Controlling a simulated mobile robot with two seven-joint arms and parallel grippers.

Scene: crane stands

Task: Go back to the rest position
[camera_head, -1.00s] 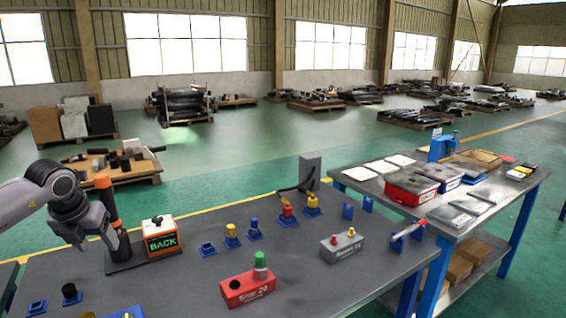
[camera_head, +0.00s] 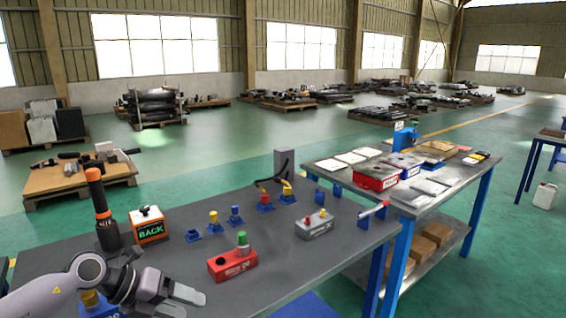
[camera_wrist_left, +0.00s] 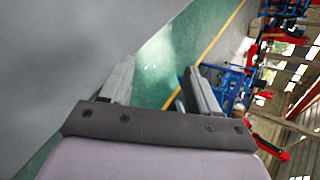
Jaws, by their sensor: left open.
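My left gripper (camera_head: 186,298) is at the lower left of the head view, above the near part of the grey workbench (camera_head: 300,258). Its two fingers are apart with nothing between them. In the left wrist view the open fingers (camera_wrist_left: 160,88) point toward the green floor beside a large grey surface. My right gripper is in neither view.
A second table (camera_head: 455,187) stands to the right.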

